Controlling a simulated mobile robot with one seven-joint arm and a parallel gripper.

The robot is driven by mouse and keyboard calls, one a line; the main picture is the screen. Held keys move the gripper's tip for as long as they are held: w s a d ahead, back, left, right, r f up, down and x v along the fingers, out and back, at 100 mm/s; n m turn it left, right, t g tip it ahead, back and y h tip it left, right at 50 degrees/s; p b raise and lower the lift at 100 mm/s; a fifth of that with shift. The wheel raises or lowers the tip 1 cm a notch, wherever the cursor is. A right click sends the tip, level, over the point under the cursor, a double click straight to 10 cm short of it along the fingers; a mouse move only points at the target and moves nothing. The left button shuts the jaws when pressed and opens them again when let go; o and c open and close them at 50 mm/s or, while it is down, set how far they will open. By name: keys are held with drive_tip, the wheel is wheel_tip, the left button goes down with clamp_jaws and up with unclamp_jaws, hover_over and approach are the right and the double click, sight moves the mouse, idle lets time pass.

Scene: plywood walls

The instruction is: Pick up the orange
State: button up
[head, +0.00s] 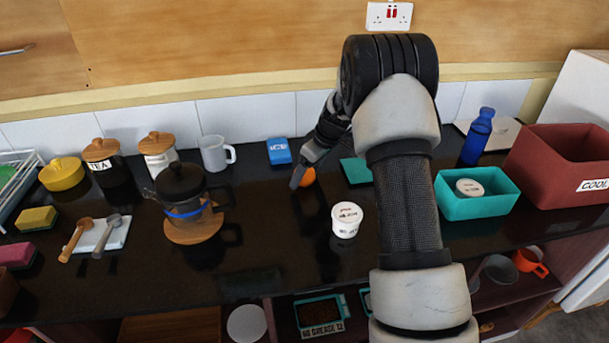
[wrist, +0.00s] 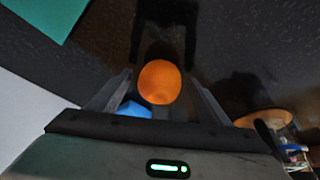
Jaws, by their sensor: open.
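The orange (head: 304,177) sits on the black worktop in the head view, partly hidden by my gripper. In the wrist view the whole orange (wrist: 159,82) shows between the two fingers, near their tips. My gripper (head: 300,180) reaches down to it from behind and the right. My gripper (wrist: 158,90) is open, with a finger on each side of the orange and a visible gap to each. I cannot tell whether the far finger touches it in the head view.
A blue box (head: 279,151) stands just behind the orange. A teal mat (head: 357,170) lies to its right. A white tub (head: 347,220) stands in front and to the right. A coffee pot (head: 182,190) on a wooden board and a white mug (head: 215,153) stand to the left.

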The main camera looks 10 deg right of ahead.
drive_tip(key=c, duration=1.2)
